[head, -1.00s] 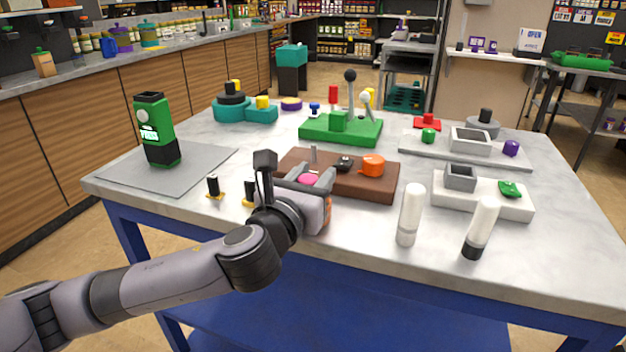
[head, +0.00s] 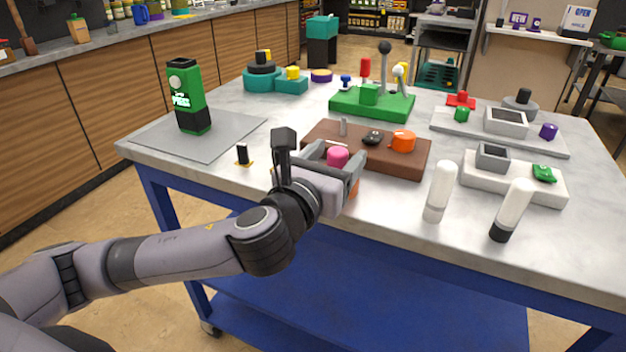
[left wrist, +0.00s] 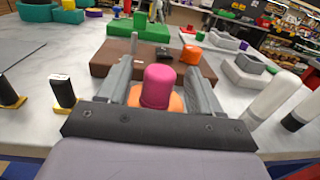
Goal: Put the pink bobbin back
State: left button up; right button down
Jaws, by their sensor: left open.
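The pink bobbin (head: 337,157) stands upright between the spread fingers of my left gripper (head: 336,162). In the left wrist view the pink bobbin (left wrist: 159,87) is a rounded-top cylinder with bare gaps to the left gripper's fingers (left wrist: 158,78) on both sides. An orange round piece (left wrist: 176,103) shows beneath it; whether the two touch is unclear. The brown block (head: 410,168), with a thin metal pin (head: 343,127), a black knob (head: 373,138) and an orange knob (head: 403,141), lies just beyond the gripper. My right gripper is not in view.
Two white-topped cylinders (head: 440,190) (head: 514,208) stand at the front right, near a white block (head: 500,180). A black peg on a yellow base (head: 243,154) stands left of the gripper. A green base with levers (head: 390,105) is behind the brown block.

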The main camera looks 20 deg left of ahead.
pick_arm(q)
jog(key=s, duration=0.9)
jog(key=f+n+g, duration=0.1)
jog(key=f+n, duration=0.1)
jog(key=d+f+n+g+h, duration=0.1)
jog(key=f+n, duration=0.2)
jog(key=d+f+n+g, duration=0.1)
jog(key=f+n, duration=0.1)
jog(key=f, duration=0.1)
jog(key=shift+w+f+h, duration=0.2)
jog(key=shift+f+h, duration=0.05)
jog(key=shift+h, duration=0.05)
jog(key=s+a+f+n+g, duration=0.1)
jog(key=s+f+n, duration=0.3)
jog(key=f+n, duration=0.4)
jog(key=s+a+f+n+g, duration=0.2)
jog(key=s+f+n, duration=0.2)
jog(key=f+n, duration=0.5)
jog(key=s+a+f+n+g, duration=0.1)
jog(key=s+f+n, duration=0.3)
jog(key=f+n, duration=0.4)
jog(key=a+n, duration=0.1)
jog(key=n, duration=0.1)
jog(key=shift+s+a+f+n+g, duration=0.25)
jog(key=shift+s+n+g, duration=0.05)
jog(key=shift+n+g, duration=0.1)
